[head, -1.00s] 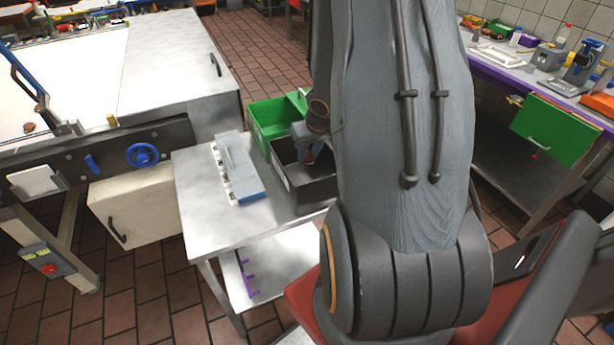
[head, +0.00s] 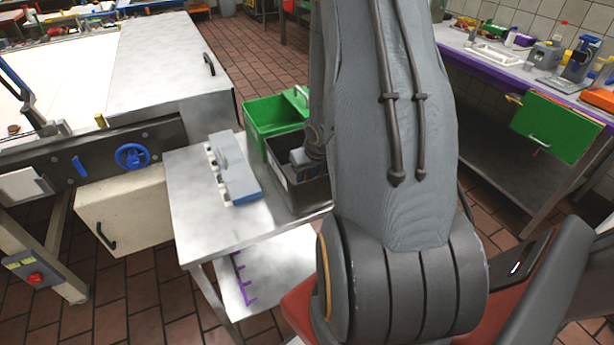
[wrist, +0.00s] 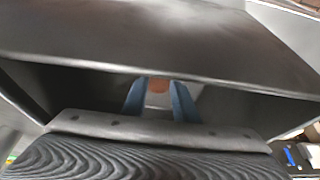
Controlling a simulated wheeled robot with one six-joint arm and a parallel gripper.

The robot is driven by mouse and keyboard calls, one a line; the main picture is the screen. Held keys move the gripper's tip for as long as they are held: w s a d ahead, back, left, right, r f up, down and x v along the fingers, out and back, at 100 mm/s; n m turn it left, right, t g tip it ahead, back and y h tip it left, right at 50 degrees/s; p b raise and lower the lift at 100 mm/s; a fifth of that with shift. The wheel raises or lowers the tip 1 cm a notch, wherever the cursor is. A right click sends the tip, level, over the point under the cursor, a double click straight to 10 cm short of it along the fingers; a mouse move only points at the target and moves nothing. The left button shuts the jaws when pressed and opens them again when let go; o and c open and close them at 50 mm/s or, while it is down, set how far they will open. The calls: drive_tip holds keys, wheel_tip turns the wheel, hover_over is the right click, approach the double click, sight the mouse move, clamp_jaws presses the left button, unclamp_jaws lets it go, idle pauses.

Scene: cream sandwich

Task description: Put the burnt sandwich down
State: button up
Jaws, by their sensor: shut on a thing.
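The burnt sandwich (wrist: 157,86) shows in the wrist view as a small orange-brown patch between the two blue fingers of my gripper (wrist: 161,95). My gripper is shut on it. In the head view my gripper (head: 304,158) is down inside the black bin (head: 310,195) on the metal table; the sandwich is hidden there. The bin's dark wall (wrist: 150,40) fills the upper part of the wrist view. I cannot tell whether the sandwich touches the bin floor.
A green bin (head: 272,116) stands just behind the black one. A blue-and-grey item (head: 234,168) lies on the metal table (head: 195,205) left of the bins. A large pale-topped machine with a blue handwheel (head: 132,156) stands at left. A counter (head: 490,62) runs along the right.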

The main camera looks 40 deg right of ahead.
drive_tip(key=shift+f, duration=0.2)
drive_tip(key=o, duration=1)
drive_tip(key=shift+r, duration=0.1)
drive_tip(key=p+v, duration=0.4)
drive_tip(key=v, duration=0.8)
drive_tip(key=s+a+r+n, duration=0.1)
drive_tip(key=a+r, duration=0.3)
drive_tip(key=a, duration=0.4)
drive_tip(key=s+a+r+n+g, duration=0.1)
drive_tip(key=a+r, duration=0.3)
drive_tip(key=a, duration=0.4)
drive_tip(key=s+a+r+y, duration=0.1)
drive_tip(key=a+r, duration=0.3)
drive_tip(key=a, duration=0.4)
drive_tip(key=shift+s+a+n+g, duration=0.25)
drive_tip(key=shift+s+n+g, duration=0.15)
drive_tip(key=shift+s, duration=0.35)
